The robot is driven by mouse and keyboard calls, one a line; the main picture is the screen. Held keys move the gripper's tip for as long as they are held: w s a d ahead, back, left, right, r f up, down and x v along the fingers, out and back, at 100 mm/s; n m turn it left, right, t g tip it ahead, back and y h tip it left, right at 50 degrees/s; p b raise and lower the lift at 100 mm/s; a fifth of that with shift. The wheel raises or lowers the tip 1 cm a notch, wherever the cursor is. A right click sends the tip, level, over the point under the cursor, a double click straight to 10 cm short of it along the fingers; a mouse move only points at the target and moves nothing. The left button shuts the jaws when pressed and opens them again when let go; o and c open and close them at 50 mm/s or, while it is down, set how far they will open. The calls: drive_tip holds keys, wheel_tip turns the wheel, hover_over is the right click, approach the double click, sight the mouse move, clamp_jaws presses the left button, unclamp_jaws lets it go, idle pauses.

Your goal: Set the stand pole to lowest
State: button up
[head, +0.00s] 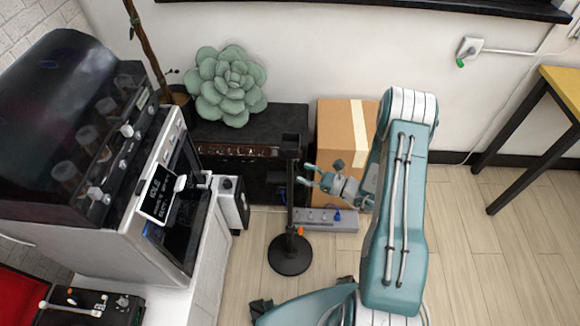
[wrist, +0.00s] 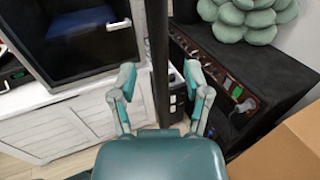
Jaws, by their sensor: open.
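The stand pole (head: 290,205) is a thin black upright with a small block at its top and a round black base (head: 290,256) on the floor. A small orange part (head: 300,231) shows low on it. My gripper (head: 304,175) is open and empty, just right of the pole's upper half, with its fingers toward it. In the wrist view the pole (wrist: 158,45) runs up in the gap between the open fingertips (wrist: 160,78), touching neither. My gripper body hides its lower part there.
A white cabinet carries a large machine (head: 110,205) on the left. Behind the pole stand a black amplifier (head: 240,150) with a succulent (head: 228,86) on it, a cardboard box (head: 342,135) and a grey power strip (head: 325,220). Floor (head: 500,270) at the right is clear.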

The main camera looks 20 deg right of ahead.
sight(290, 167)
drive_tip(key=x, duration=0.5)
drive_tip(key=shift+w+a, duration=0.1)
drive_tip(key=shift+a, duration=0.1)
clamp_jaws()
